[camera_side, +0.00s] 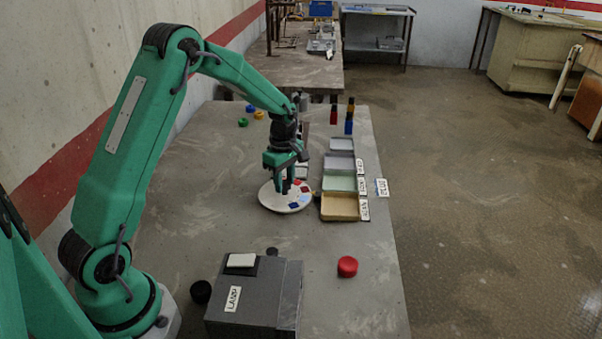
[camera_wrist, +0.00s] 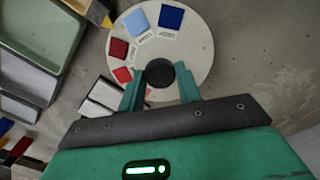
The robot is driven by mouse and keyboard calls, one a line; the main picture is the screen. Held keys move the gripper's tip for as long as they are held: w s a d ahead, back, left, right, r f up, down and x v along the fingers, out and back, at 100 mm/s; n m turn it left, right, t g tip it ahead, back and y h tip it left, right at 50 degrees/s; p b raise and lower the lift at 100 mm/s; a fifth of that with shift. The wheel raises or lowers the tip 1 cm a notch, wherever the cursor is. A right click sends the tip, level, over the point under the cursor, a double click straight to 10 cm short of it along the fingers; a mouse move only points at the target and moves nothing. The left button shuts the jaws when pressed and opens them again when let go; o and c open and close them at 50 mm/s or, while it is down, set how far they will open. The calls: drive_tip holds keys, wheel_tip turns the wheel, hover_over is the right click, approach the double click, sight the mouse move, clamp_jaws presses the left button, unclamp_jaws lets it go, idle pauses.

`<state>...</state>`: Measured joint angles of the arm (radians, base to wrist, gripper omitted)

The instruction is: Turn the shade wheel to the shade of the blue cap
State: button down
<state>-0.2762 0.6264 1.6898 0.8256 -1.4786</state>
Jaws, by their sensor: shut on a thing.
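The shade wheel (camera_side: 272,202) is a pale round disc on the table, with coloured patches near its rim. In the wrist view the wheel (camera_wrist: 197,48) shows a dark blue patch (camera_wrist: 171,17), a light blue patch (camera_wrist: 136,22) and two red patches; its near part is hidden by my gripper. My gripper (camera_wrist: 160,82) is down at the wheel's middle, shut on its dark round knob (camera_wrist: 159,73). The blue cap (camera_side: 249,108) lies at the table's far left, near yellow and green caps.
Several open trays (camera_side: 341,207) stand in a row close right of the wheel. A grey box labelled LAMP (camera_side: 232,299) stands in front. A red cap (camera_side: 347,266) lies front right. Small upright coloured pieces (camera_side: 348,127) stand behind the trays. The table left of the wheel is clear.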

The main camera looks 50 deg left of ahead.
sight(285, 183)
drive_tip(key=shift+r+n, duration=0.1)
drive_tip(key=shift+n, duration=1.7)
drive_tip(key=c, duration=1)
unclamp_jaws()
drive_tip(key=shift+o, duration=0.2)
wheel_tip(285, 183, up, 8)
drive_tip(key=shift+f, duration=0.25)
drive_tip(key=shift+r, duration=0.15)
